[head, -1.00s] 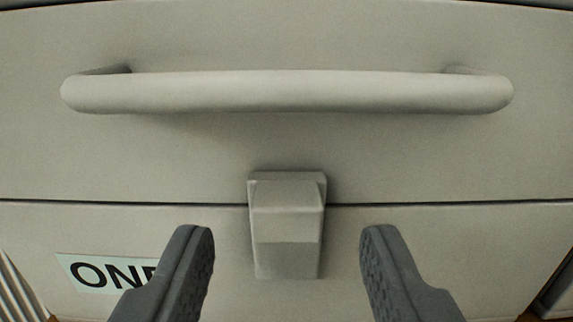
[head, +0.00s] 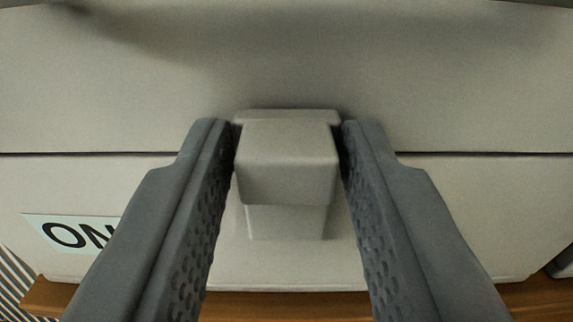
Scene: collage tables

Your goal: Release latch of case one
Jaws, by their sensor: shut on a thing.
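A pale grey case (head: 110,110) fills the view, with a dark horizontal seam between its upper and lower parts. A light label (head: 65,235) at its lower left shows "ON", the rest hidden behind my left finger. The grey block-shaped latch (head: 287,165) sits across the seam in the middle. My gripper (head: 287,150) has its two dark, textured fingers on either side of the latch, shut on it near the fingertips. The latch's front face stands out toward me over its lower part.
A brown wooden surface (head: 270,305) runs below the case. A striped thing (head: 15,290) shows at the lower left, and a grey edge (head: 562,262) at the far right. The case handle is out of view.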

